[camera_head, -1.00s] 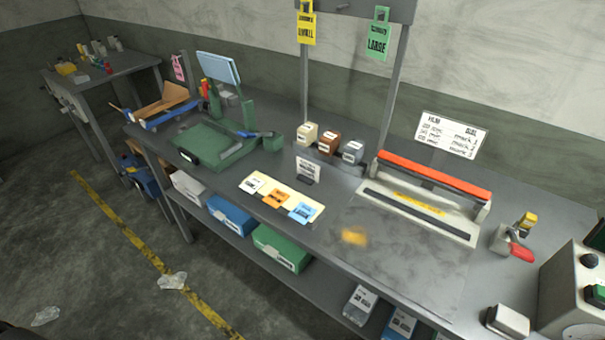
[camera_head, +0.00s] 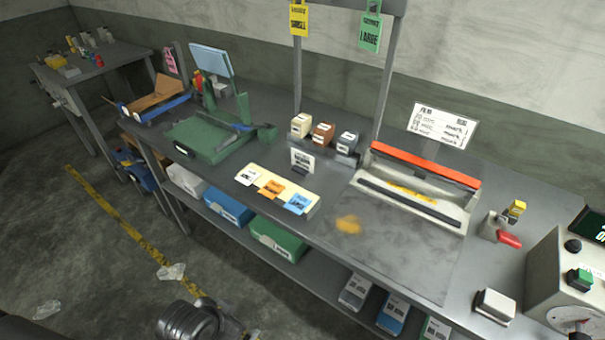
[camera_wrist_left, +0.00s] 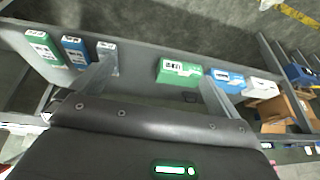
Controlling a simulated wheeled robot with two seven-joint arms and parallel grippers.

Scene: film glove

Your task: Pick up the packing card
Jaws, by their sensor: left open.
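Three small printed cards lie in a row on a cream strip (camera_head: 311,211) at the bench's front edge: a white card (camera_head: 248,177), an orange card (camera_head: 271,188) and a blue card (camera_head: 295,203). A white printed card (camera_head: 302,159) stands upright in a small holder behind them. The print is too small to tell which is the packing card. My left arm shows at the bottom of the head view, low in front of the bench and apart from the cards. My right gripper is out of view.
A green scale (camera_head: 210,138) stands left of the cards, and a sealer with a red bar (camera_head: 425,166) stands right. Three small blocks (camera_head: 323,133) sit behind. A shelf below holds several boxes, including a green one (camera_head: 276,240).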

